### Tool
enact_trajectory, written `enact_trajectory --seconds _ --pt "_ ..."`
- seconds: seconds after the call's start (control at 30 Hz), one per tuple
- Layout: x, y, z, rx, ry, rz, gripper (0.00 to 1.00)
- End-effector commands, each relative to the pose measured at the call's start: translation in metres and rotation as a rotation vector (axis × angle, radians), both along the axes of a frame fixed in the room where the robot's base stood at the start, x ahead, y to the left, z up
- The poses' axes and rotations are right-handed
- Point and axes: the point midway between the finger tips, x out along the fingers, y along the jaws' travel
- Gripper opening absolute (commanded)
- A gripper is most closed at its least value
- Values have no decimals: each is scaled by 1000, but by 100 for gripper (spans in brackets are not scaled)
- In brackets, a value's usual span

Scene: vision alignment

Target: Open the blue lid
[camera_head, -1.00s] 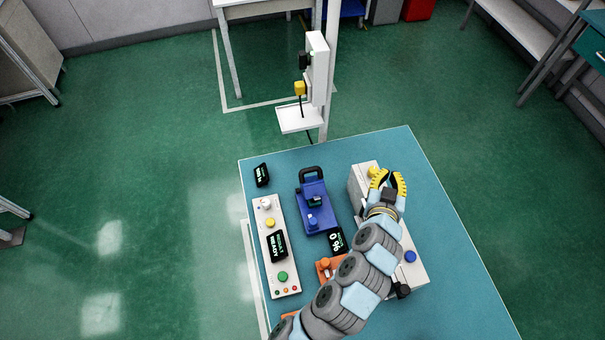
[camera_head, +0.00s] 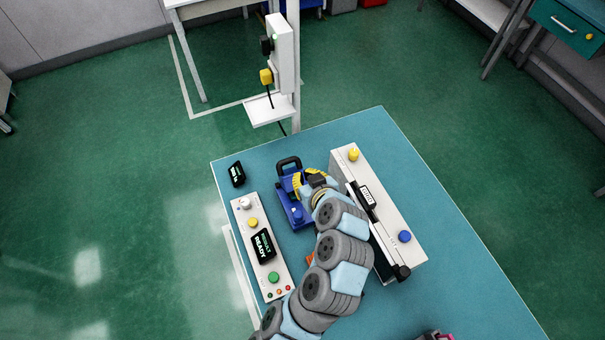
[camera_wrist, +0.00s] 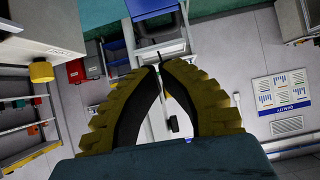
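A blue fixture (camera_head: 283,189) with a black loop handle (camera_head: 288,165) at its far end lies flat on the teal table. I take its blue top as the lid; no raised panel shows. My gripper (camera_head: 306,180), with yellow ribbed fingers, is over its right side and hides part of it. I cannot tell whether they touch. In the wrist view my gripper (camera_wrist: 157,69) has its fingertips almost together, with a slim gap and nothing held between them.
The teal table (camera_head: 440,235) is bare to the right. A white control panel (camera_head: 246,226) with buttons and a display stands left. A long white unit (camera_head: 385,205) with yellow and blue knobs stands close to the arm's right. A white post station (camera_head: 283,55) is beyond the table.

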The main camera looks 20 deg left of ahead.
Motion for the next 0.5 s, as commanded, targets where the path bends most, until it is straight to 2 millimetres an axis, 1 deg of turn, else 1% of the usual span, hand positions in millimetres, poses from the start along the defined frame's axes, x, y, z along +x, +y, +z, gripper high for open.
enact_trajectory --seconds 0.2,0.5 --pt "18 17 -15 0 1 3 0" --pt "40 37 -36 0 3 1 0"
